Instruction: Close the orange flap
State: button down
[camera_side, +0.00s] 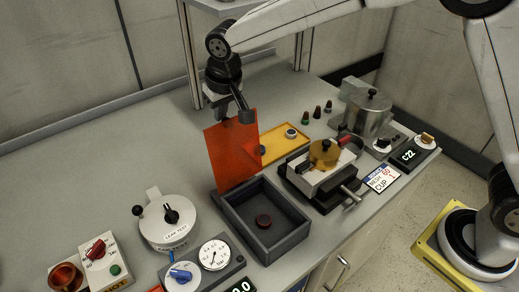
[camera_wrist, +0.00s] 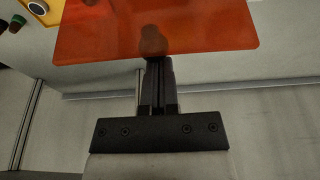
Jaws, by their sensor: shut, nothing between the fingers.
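The orange flap (camera_side: 231,151) is a see-through panel. It stands upright, open, along the back edge of a dark grey box (camera_side: 232,217). The box is uncovered and has a small dark red disc (camera_side: 263,221) on its floor. My gripper (camera_side: 224,119) is at the top edge of the flap, on its back side, with the fingers shut and empty. In the wrist view the orange flap (camera_wrist: 160,25) spans the top, and the shut fingertips (camera_wrist: 154,62) overlap its lower edge in the picture. The fingertips show dimly through it. I cannot tell whether they touch.
A yellow tray (camera_side: 284,150) lies right of the flap. A clamp fixture with a brass knob (camera_side: 324,153) stands right of the box. A white leak-test unit (camera_side: 168,222) and a gauge (camera_side: 214,254) stand to the left. The bench behind the flap is clear.

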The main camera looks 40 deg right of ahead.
aim_at(229, 119)
jog(key=shift+s, duration=0.1)
jog(key=shift+s+r+t, duration=0.15)
jog(key=shift+s+t, duration=0.15)
jog(key=shift+s, duration=0.05)
jog(key=shift+s, duration=0.2)
jog(key=shift+s+r+t, duration=0.2)
jog(key=shift+s+t, duration=0.3)
jog(key=shift+s, duration=0.1)
jog(key=shift+s+r, duration=0.15)
jog(key=shift+s, duration=0.55)
jog(key=s+f, duration=0.4)
jog(key=s, duration=0.5)
jog(key=s+f, duration=0.4)
jog(key=s, duration=0.5)
jog(key=shift+s+f, duration=0.2)
jog(key=shift+f, duration=0.2)
